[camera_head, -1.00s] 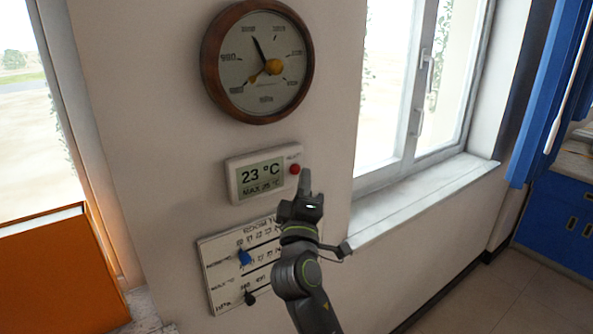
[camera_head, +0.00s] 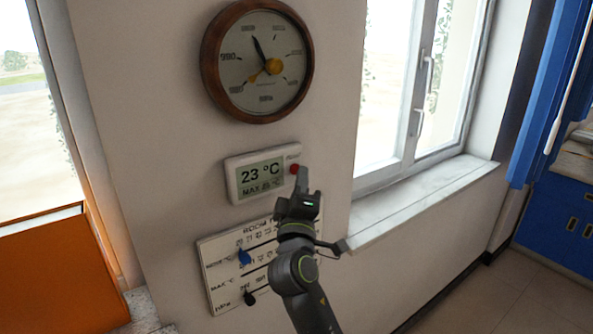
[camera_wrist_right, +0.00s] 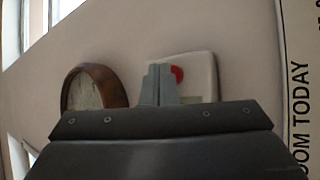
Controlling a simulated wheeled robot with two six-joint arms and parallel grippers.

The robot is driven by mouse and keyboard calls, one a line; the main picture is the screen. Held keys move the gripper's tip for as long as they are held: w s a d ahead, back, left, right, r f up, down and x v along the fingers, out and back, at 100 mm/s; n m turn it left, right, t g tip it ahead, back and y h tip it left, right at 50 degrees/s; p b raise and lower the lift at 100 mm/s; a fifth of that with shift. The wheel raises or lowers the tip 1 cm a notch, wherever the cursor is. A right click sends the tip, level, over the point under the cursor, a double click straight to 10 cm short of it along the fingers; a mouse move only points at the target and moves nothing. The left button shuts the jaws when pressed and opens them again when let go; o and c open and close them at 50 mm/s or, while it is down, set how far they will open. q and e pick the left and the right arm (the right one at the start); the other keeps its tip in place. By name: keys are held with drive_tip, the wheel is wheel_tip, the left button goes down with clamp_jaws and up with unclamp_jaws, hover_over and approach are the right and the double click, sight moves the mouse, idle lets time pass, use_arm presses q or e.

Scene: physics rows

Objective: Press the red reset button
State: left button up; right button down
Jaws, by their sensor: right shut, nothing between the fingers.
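The red reset button (camera_head: 294,169) sits at the right end of a white wall thermometer unit (camera_head: 233,184) whose screen reads 23 °C. My right gripper (camera_head: 302,172) is shut and empty, with its fingertips at the button's lower right edge in the head view. In the right wrist view the shut fingers (camera_wrist_right: 160,70) stand just left of the red button (camera_wrist_right: 177,74) and cover part of the unit (camera_wrist_right: 205,68). I cannot tell whether the tips touch the button. My left gripper is not in view.
A round wooden-rimmed barometer (camera_head: 208,62) hangs above the unit. A white board (camera_head: 215,270) with a blue slider knob (camera_head: 245,257) and a dark one is below, partly behind my right arm. A window sill (camera_head: 420,195) juts out at the right.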

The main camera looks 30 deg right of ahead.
drive_tip(key=shift+w, duration=0.3)
drive_tip(key=shift+s, duration=0.15)
idle(0.5)
drive_tip(key=shift+s, duration=0.65)
drive_tip(key=shift+s+d+p, duration=0.2)
drive_tip(key=shift+s+p, duration=0.6)
drive_tip(key=shift+s, duration=1.65)
